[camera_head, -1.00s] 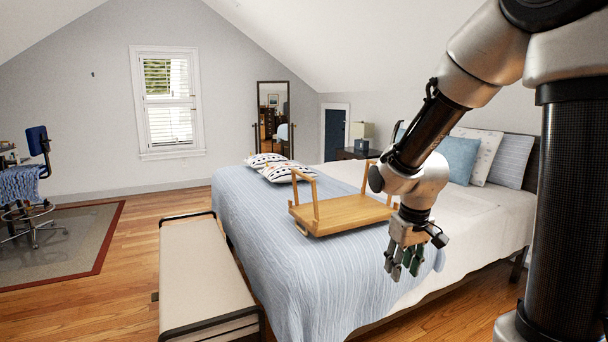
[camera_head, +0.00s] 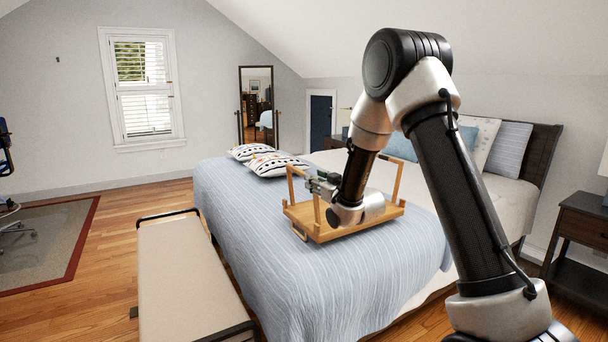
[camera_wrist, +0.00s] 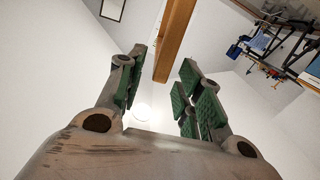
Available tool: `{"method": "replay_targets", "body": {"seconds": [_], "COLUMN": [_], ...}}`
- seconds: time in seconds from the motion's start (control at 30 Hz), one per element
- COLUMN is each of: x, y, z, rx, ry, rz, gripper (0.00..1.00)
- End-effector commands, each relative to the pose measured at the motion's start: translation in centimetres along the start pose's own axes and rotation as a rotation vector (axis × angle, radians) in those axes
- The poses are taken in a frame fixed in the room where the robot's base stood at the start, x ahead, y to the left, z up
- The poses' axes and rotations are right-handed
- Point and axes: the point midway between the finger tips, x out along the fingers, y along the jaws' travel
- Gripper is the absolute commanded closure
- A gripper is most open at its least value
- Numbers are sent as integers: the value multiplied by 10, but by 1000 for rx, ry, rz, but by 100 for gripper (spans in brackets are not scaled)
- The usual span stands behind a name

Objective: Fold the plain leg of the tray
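The wooden tray (camera_head: 345,233) lies on the bed with its legs pointing up. Its left leg (camera_head: 290,188) and right leg (camera_head: 398,184) are upright frames; I cannot tell which is the plain one. My gripper (camera_head: 312,184) is at the top of the left leg, on the tray's inner side, with my wrist hiding part of the tray. In the wrist view my gripper (camera_wrist: 158,85) is open, its green-padded fingers spread apart. A wooden bar (camera_wrist: 174,40) shows between the fingers, with visible space on both sides; I cannot tell whether it touches them.
The bed (camera_head: 270,260) has a striped blue cover, with patterned pillows (camera_head: 275,165) behind the tray. A bench (camera_head: 185,270) stands along the bed's left side. A dark nightstand (camera_head: 580,240) is at the right. Wooden floor is open at the left.

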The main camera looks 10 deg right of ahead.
Motion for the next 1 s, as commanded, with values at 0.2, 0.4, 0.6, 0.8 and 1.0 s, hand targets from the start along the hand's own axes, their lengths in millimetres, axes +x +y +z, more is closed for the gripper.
{"method": "replay_targets", "body": {"seconds": [0.2,0.4,0.6,0.8,1.0], "x": [26,60,76,77,77], "y": [0,0,0,0,0], "z": [-3,-3,-3,-3,-3], "rx": [-1,-1,-1,-1,-1], "ry": [13,12,10,10,10], "rz": [0,1,1,1,1], "gripper": [64,64,64,64,90]}}
